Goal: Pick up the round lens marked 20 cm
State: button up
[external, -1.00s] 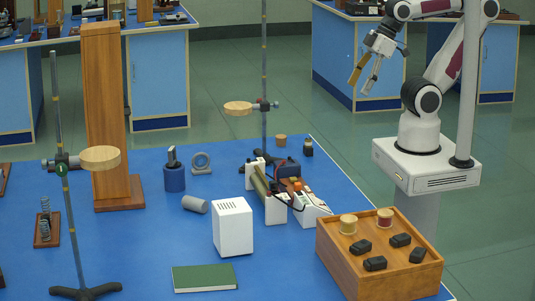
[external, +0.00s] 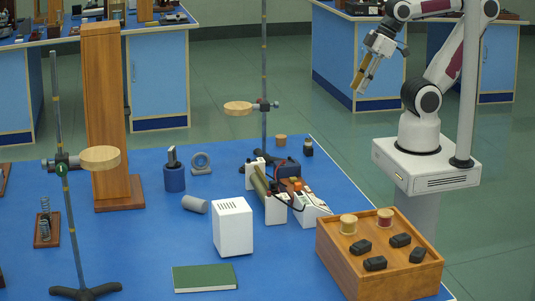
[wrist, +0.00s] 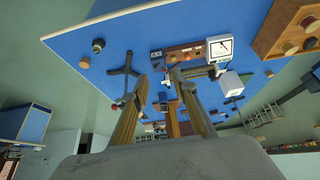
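My gripper (external: 359,90) hangs in the air at the upper right, beyond the bench edge and far from the lens. In the wrist view its two fingers (wrist: 158,88) stand apart, with nothing seen held between them.
A wooden box (external: 345,265) with spools and black blocks stands at the front right. A white box (external: 232,228), a grey cylinder (external: 195,204), a green book (external: 204,278) and a tall wooden column (external: 104,115) stand around the lens. Bare blue bench lies in front of it.

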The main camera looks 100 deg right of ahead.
jog(key=shift+w, duration=0.1)
jog(key=w+d+f+t+h, duration=0.1)
jog(key=w+d+f+t, duration=0.15)
jog(key=w, duration=1.15)
jog(key=w+d+f+t, duration=0.2)
jog(key=w+d+f, duration=0.15)
jog(key=w, duration=1.05)
jog(key=m+t+h, duration=0.1)
jog(key=m+t, duration=0.1)
jog(key=t, duration=0.2)
send_near(200, 154)
jog(key=shift+w+a, duration=0.35)
jog(key=shift+w, duration=0.2)
jog(key=shift+w+a, duration=0.35)
jog(key=shift+w, duration=0.25)
jog(key=shift+w+d+f+h, duration=0.15)
jog(key=shift+d+f+h, duration=0.3)
jog(key=shift+d, duration=0.2)
jog(key=shift+w, duration=0.1)
jog(key=shift+x, duration=3.3)
